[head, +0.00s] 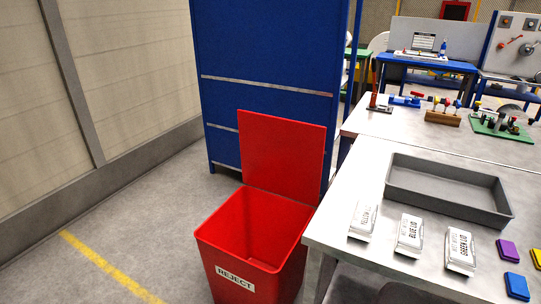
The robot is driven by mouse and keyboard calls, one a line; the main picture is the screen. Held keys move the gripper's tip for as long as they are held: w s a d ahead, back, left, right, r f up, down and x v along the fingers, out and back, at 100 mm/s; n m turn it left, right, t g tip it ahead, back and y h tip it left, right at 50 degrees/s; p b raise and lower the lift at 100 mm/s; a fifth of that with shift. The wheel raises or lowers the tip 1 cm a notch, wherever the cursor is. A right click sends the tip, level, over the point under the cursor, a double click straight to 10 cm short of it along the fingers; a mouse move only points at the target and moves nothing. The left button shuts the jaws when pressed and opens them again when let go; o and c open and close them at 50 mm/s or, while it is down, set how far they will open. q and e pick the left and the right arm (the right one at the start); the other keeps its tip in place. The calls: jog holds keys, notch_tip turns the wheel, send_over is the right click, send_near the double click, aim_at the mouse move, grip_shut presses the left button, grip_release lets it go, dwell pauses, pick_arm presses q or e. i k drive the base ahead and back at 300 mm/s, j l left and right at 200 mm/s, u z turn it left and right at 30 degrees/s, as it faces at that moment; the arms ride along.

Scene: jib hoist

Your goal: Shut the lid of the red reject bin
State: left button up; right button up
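The red reject bin (254,228) stands on the floor at the lower middle of the head view, with a white "REJECT" label on its front. Its red lid (282,152) stands open and upright at the bin's back edge, in front of a blue cabinet. The bin's inside looks empty as far as I can see in; the bottom is not clearly visible. Neither of my grippers shows in the head view.
A light table (352,260) stands close to the bin's right side. On it are a grey tray (448,190), several labelled boxes, and coloured blocks. The blue cabinet (262,50) is behind the lid. The floor (130,235) left of the bin is clear.

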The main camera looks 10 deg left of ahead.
aim_at(284, 157)
jog(key=i+j+u, duration=0.3)
jog(key=j+u, duration=0.2)
jog(key=i+j+u, duration=0.3)
jog(key=u, duration=0.2)
jog(key=i+j+u, duration=0.15)
jog(key=i+u, duration=0.35)
jog(key=i+j+u, duration=0.15)
jog(key=i+u, duration=0.15)
jog(key=i, duration=0.2)
jog(key=i+j+u, duration=0.1)
jog(key=i+u, duration=0.15)
jog(key=i, duration=0.25)
jog(key=i+z, duration=0.75)
jog(key=i, duration=0.15)
jog(key=i+j+z, duration=0.2)
jog(key=i+z, duration=0.2)
jog(key=i+l+z, duration=0.2)
jog(key=z, duration=0.2)
jog(key=i+l+z, duration=0.1)
jog(key=i+z, duration=0.75)
jog(key=i+j+z, duration=0.15)
jog(key=i+z, duration=0.25)
jog(key=i+j+z, duration=0.2)
jog(key=z, duration=0.2)
